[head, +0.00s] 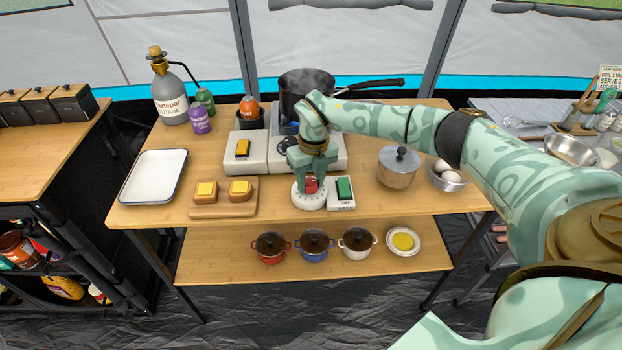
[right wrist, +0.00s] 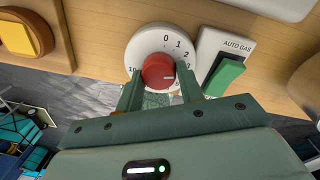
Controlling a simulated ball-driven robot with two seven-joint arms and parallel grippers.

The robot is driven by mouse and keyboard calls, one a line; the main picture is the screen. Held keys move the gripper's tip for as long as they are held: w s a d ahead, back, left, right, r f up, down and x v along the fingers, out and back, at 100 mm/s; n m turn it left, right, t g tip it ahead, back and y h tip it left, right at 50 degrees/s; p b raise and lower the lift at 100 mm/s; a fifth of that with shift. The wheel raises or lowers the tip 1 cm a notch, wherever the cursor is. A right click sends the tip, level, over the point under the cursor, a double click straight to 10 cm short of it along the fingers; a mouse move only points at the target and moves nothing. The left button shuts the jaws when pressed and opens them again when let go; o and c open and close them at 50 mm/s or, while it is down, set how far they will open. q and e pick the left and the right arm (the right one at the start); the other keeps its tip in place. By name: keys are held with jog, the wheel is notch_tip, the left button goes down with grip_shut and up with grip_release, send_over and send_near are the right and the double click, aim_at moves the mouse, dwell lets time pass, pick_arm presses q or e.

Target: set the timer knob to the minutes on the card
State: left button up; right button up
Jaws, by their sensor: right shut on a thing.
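The timer is a white round dial (head: 308,203) with a red knob (head: 311,184), near the table's front edge. In the right wrist view the dial (right wrist: 139,44) shows 0, 1 and 2 at its upper right and 10 at its left. The knob (right wrist: 157,68) has a pale mark that points right, below the 2; the number there is hard to read. My right gripper (head: 308,178) is shut on the knob from above, one finger on each side. The card (head: 608,77) at the far right has a line that reads "BOIL 3 MIN". My left gripper is out of view.
A green switch on a white "AUTO GAS" box (right wrist: 208,52) sits close right of the dial. A lidded pot (head: 397,170) stands further right, and a board with toast (head: 208,211) lies left. A dark steaming pot (head: 304,86) is behind my gripper.

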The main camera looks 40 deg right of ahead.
aim_at(314, 180)
jog(key=o, duration=1)
jog(key=r+p, duration=0.1)
jog(key=r, duration=0.4)
jog(key=r+p, duration=0.2)
jog(key=r, duration=0.4)
jog(key=d+r+p, duration=0.1)
jog(key=r, duration=0.4)
jog(key=shift+r, duration=0.15)
